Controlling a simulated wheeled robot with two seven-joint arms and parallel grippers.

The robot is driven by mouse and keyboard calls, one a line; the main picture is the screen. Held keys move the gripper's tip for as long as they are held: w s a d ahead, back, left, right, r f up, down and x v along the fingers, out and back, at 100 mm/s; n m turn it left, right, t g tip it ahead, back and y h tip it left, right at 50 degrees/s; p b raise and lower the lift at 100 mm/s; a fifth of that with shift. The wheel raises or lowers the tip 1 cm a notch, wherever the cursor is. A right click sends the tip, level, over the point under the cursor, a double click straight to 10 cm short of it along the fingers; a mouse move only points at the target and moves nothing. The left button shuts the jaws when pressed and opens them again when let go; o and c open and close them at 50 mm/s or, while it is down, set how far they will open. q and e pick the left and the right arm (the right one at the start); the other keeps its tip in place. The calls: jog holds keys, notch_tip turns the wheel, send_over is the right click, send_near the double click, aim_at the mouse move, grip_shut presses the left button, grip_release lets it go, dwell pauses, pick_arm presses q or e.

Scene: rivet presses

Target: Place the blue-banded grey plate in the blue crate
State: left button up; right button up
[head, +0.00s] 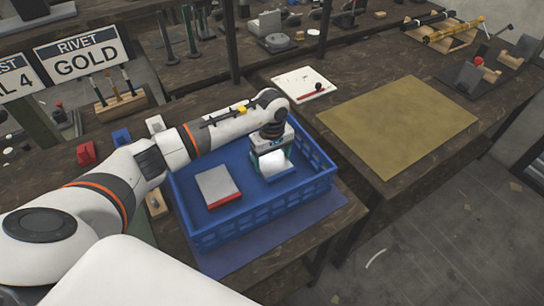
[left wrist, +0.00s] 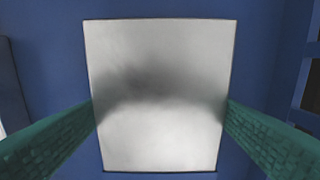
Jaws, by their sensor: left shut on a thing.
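The blue-banded grey plate (head: 271,160) is between the fingers of my left gripper (head: 270,154), inside the outline of the blue crate (head: 265,211), toward its right end. Its blue band faces the front. In the left wrist view the plate (left wrist: 158,90) shows as a pale grey square with a green finger touching or close to each side edge, and blue crate floor around it. I cannot tell whether the plate touches the crate floor. My right gripper is not in view.
A red-banded grey plate (head: 217,184) lies in the left part of the crate. The crate stands on a blue mat (head: 270,240). A tan mat (head: 398,122) lies bare at the right. Red (head: 87,152) and blue (head: 121,137) blocks stand behind my left arm.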

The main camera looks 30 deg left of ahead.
aim_at(272, 161)
pick_arm(q)
jog(key=o, duration=1.4)
jog(key=shift+c, duration=0.2)
jog(key=shift+r, duration=0.1)
notch_tip(272, 161, up, 12)
jog(key=b, duration=0.2)
jog(key=shift+r, duration=0.1)
